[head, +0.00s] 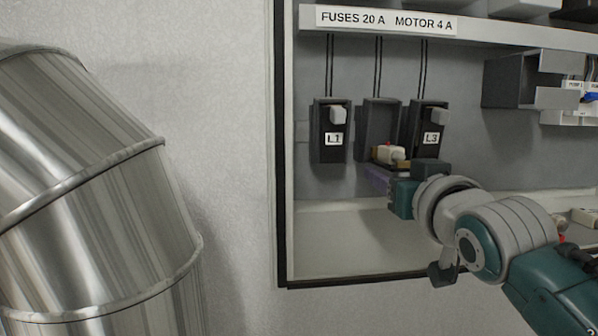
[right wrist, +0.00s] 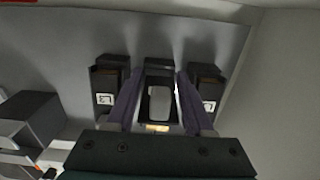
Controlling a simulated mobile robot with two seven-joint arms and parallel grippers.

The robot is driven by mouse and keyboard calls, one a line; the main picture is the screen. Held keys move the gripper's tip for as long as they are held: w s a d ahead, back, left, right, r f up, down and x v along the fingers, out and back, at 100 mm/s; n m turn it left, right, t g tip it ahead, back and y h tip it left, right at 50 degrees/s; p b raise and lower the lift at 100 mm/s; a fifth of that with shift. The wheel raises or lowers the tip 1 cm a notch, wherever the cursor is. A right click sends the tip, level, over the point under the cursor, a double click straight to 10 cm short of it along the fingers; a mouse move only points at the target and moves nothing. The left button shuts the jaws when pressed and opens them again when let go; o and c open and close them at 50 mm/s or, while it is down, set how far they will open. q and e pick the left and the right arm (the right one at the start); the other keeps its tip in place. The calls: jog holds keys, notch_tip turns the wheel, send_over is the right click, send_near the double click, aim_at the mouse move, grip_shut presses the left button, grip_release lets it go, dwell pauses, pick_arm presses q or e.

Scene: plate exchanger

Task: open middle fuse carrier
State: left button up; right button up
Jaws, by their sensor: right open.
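The middle fuse holder (head: 379,120) shows as a dark, hollow housing between L1 (head: 332,125) and L3 (head: 428,125). Its carrier (head: 388,153) is swung down and out at the bottom, with a cream part and a brassy end showing. My right gripper (head: 380,178) is just below and in front of this carrier. In the right wrist view, the gripper's purple fingers (right wrist: 158,85) stand apart on either side of the carrier's pale grey handle (right wrist: 158,103). Contact with the handle cannot be told. My left gripper is not in view.
The L1 and L3 carriers are closed close by on both sides. A label rail (head: 450,28) runs above, with wires down to the holders. A grey open box (head: 510,82) is at the right. A large metal pipe (head: 90,180) stands at the left.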

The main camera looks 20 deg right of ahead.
jog(key=shift+c, duration=0.4)
grip_shut()
dwell(0.9)
